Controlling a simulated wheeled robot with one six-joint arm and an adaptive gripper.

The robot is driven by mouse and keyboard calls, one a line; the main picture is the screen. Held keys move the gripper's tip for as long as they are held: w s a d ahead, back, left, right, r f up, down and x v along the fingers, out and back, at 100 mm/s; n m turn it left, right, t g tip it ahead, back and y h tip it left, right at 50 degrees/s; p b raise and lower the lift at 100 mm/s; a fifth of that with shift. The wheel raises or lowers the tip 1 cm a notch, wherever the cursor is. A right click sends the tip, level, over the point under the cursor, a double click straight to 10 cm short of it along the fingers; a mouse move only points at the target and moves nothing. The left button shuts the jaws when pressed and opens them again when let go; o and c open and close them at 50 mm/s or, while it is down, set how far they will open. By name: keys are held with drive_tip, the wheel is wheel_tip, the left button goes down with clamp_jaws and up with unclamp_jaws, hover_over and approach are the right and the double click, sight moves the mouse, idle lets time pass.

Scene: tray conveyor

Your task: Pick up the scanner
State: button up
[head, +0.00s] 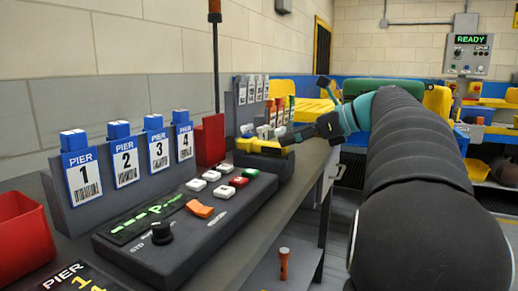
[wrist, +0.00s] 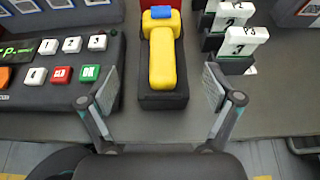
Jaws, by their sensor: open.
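The scanner is a yellow handheld device (wrist: 162,66) with a blue top part. In the head view my gripper (head: 318,130) reaches in from the right, close to the scanner. I cannot tell the exact height of the fingers above the counter.
The keypad console (head: 185,222) stands left of the scanner. White-topped tags in a black rack (wrist: 236,44) stand close on its right. A red bin (head: 209,141) is behind it. Blue PIER holders (head: 122,160) line the wall side. Bare counter (wrist: 270,105) lies at the right.

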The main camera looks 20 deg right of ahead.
sight(264, 142)
drive_tip(key=x, duration=0.4)
drive_tip(key=shift+r+b+x, duration=0.15)
drive_tip(key=shift+b+x, duration=0.2)
drive_tip(key=shift+x, duration=1)
drive_tip(key=shift+r+b+x, duration=0.15)
drive_tip(key=shift+b+x, duration=0.2)
drive_tip(key=shift+x, duration=1)
drive_tip(key=shift+w, duration=0.15)
drive_tip(key=c, duration=1.4)
